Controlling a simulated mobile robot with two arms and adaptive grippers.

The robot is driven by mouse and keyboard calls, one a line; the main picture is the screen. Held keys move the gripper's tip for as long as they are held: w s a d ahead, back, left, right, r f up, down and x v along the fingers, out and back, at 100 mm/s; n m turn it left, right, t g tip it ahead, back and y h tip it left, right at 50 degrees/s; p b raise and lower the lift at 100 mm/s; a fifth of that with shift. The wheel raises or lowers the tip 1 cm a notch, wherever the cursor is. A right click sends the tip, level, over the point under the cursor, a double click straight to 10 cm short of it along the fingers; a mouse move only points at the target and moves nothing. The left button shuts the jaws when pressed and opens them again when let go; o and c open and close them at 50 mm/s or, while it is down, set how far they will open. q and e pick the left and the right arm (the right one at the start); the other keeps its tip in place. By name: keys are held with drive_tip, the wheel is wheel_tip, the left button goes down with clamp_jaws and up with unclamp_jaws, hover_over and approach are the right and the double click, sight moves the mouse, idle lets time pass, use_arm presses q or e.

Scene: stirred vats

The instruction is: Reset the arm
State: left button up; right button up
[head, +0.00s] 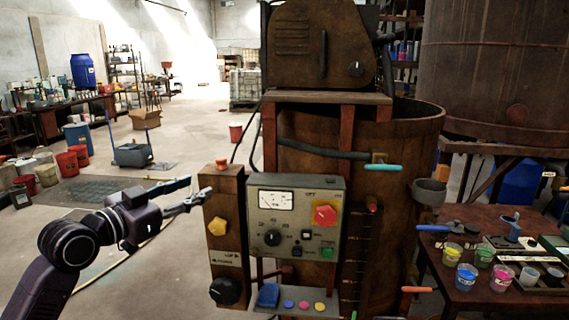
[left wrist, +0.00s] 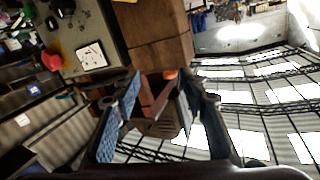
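My left arm comes in from the left of the head view. Its gripper (head: 199,185) is open and empty, with the two fingers apart and pointing right towards the brown post (head: 229,262) beside the control box. I cannot tell the exact gap to the post, but no contact shows. In the left wrist view the same gripper (left wrist: 160,82) has its fingers spread, with nothing held between them. The grey control box (head: 290,238), with a dial and a red knob (head: 325,215), stands right of the gripper. My right gripper is not in view.
A large rusty vat (head: 408,138) stands behind the control box. A dark table (head: 463,303) with several paint cups is at the right. Open floor lies behind and left of my left arm, with red buckets (head: 67,164) and a blue-handled cart (head: 132,154) farther back.

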use_arm(q)
drive_tip(key=s+d+f+g+y, duration=0.15)
drive_tip(key=s+f, duration=0.25)
drive_tip(key=f, duration=0.5)
drive_tip(key=s+d+f+n+g, duration=0.1)
drive_tip(key=s+d+f+g, duration=0.2)
drive_tip(key=f, duration=0.7)
drive_tip(key=s+d+f+g+y, duration=0.1)
drive_tip(key=s+d+f, duration=0.3)
drive_tip(key=f, duration=0.5)
drive_tip(key=s+a+f+n+g+y, duration=0.15)
drive_tip(key=s+f, duration=0.35)
drive_tip(key=s, duration=0.5)
drive_tip(key=s+f+n+g+y, duration=0.1)
drive_tip(key=s+f+n+g, duration=0.15)
drive_tip(key=s+f, duration=0.45)
drive_tip(key=s+a+f+n+g+y, duration=0.1)
drive_tip(key=s+f+g+y, duration=0.15)
drive_tip(key=s, duration=0.95)
wheel_tip(320, 180, down, 26)
drive_tip(key=s+g, duration=0.1)
drive_tip(key=g, duration=0.1)
drive_tip(key=s+a+f+m, duration=0.1)
drive_tip(key=s+a+f, duration=0.2)
drive_tip(key=s+f, duration=1.4)
drive_tip(key=shift+s+g, duration=0.2)
drive_tip(key=shift+g, duration=0.2)
drive_tip(key=shift+h, duration=0.25)
